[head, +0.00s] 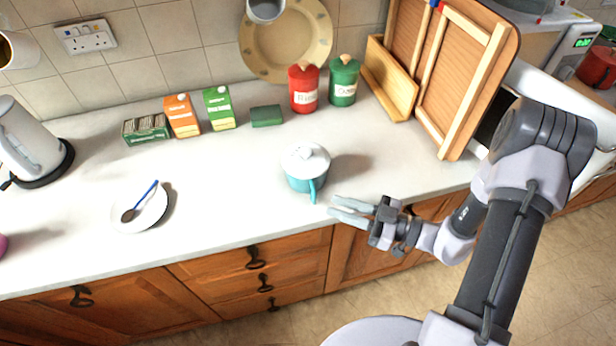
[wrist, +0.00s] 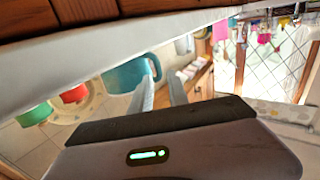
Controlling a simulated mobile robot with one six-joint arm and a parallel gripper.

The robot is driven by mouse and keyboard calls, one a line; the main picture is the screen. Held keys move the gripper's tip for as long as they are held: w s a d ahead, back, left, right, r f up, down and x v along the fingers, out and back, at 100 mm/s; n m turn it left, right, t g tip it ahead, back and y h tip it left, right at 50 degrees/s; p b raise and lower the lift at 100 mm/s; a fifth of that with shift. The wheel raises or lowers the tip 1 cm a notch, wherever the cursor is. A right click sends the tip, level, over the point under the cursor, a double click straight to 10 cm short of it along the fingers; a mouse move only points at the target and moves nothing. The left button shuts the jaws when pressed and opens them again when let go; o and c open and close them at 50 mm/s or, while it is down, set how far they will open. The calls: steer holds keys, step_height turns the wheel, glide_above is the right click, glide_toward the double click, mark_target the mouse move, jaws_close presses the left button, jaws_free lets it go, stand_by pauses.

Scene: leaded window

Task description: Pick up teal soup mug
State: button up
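The teal soup mug (head: 301,183) with a white lid (head: 306,158) stands upright on the white counter, near its front edge. Its teal handle (head: 313,191) points toward the front. My gripper (head: 332,206) is open, with its two pale fingers pointing left, just right of the handle. In the wrist view the teal mug (wrist: 126,76) lies beyond the fingertips and to their left, with its handle near the tips of my gripper (wrist: 161,80). The fingers look empty, and I cannot tell whether one touches the handle.
A white bowl (head: 133,217) with a blue-handled utensil stands left on the counter. Red (head: 304,92) and green (head: 344,84) canisters, cartons (head: 183,117) and a wooden rack (head: 391,82) line the back. The counter around the mug is clear; drawers (head: 247,262) lie below.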

mark_target(314, 204)
steer(key=b+x, duration=0.2)
steer(key=x, duration=0.5)
steer(key=shift+w+f+b, duration=0.1)
steer(key=shift+w+b, duration=0.05)
steer(key=shift+b, duration=0.15)
steer(key=shift+d, duration=0.15)
jaws_close()
stand_by(0.7)
